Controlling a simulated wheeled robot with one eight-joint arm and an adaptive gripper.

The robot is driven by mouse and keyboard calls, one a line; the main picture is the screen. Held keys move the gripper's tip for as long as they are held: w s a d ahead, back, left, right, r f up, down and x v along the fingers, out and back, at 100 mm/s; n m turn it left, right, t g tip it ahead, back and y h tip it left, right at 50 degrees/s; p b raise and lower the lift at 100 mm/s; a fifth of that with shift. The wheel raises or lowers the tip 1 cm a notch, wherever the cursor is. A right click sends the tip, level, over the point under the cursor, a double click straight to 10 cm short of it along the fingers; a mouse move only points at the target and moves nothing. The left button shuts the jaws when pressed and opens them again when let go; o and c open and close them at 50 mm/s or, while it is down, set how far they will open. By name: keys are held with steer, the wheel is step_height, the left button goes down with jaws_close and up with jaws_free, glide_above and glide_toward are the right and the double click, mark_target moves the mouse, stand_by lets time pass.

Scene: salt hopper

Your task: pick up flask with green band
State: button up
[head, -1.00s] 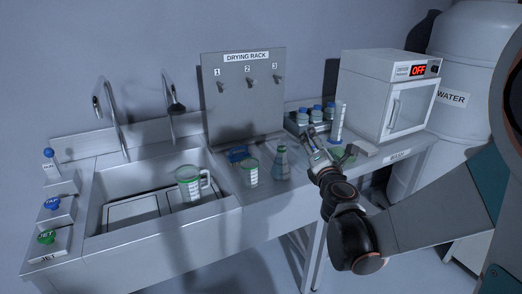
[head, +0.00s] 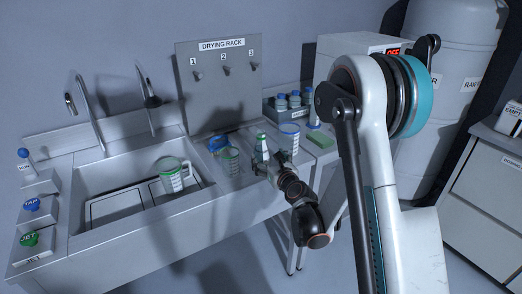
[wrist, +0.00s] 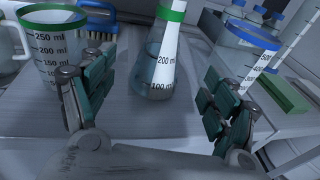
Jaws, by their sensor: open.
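The flask with green band (head: 261,147) stands upright on the counter to the right of the sink. In the wrist view the flask (wrist: 160,68) is clear and conical, with a green band at its neck and volume marks. My gripper (head: 269,166) is in front of the flask. In the wrist view my gripper (wrist: 155,100) is open, with one finger at each side and the flask standing ahead between them, apart from both. No contact with the flask shows.
A green-rimmed beaker (wrist: 50,50) stands left of the flask, and a blue-rimmed beaker (wrist: 240,55) stands right. A blue brush (wrist: 97,25) lies behind. A green-rimmed jug (head: 172,175) stands in the sink (head: 100,190). Blue-capped bottles (head: 294,99) stand in a rack at the back.

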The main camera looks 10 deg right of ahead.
mark_target(263, 153)
steer(key=shift+x, duration=0.85)
steer(key=shift+b+x, duration=1.4)
steer(key=shift+x, duration=1.85)
steer(key=shift+c, duration=0.4)
steer(key=c, duration=1.3)
